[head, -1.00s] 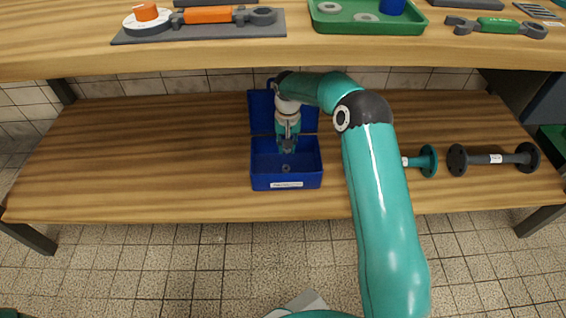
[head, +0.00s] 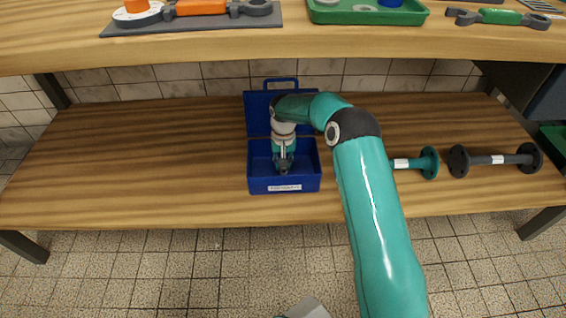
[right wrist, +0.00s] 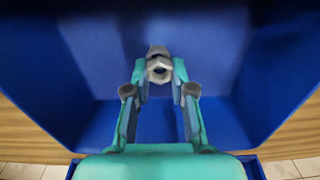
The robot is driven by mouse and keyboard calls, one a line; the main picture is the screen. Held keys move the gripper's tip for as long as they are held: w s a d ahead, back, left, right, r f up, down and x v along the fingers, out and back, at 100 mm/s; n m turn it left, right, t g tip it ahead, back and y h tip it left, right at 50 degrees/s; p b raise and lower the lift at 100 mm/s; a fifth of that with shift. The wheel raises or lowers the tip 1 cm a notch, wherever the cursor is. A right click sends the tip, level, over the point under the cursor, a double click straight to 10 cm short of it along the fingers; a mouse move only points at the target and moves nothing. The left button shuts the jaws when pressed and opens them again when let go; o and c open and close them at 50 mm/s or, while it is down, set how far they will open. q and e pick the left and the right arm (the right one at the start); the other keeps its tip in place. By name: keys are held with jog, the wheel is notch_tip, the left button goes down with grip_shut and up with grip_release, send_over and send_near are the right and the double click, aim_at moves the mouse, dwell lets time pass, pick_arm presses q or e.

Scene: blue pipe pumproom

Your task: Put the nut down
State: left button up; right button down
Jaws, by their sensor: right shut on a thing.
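A small grey nut (right wrist: 158,70) shows between my right fingertips in the right wrist view. My right gripper (head: 284,168) is inside the open blue box (head: 255,184) on the lower shelf, pointing down. It also shows in the right wrist view (right wrist: 160,78), shut on the nut. In the head view the nut is too small and too covered by the fingers to tell apart clearly. I cannot tell whether the nut touches the box floor. My left gripper is in neither view.
The box lid (head: 258,115) stands open at the back. A teal flanged pipe (head: 429,163) and a dark flanged pipe (head: 496,160) lie to the right. The shelf's left side is clear. Above is an upper shelf with a green tray (head: 330,15) and wrenches.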

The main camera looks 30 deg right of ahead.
jog(key=shift+f, duration=0.35)
jog(key=c, duration=1)
grip_release()
jog(key=shift+r, duration=0.15)
notch_tip(320, 180, up, 8)
jog(key=p, duration=0.3)
jog(key=shift+r, duration=0.25)
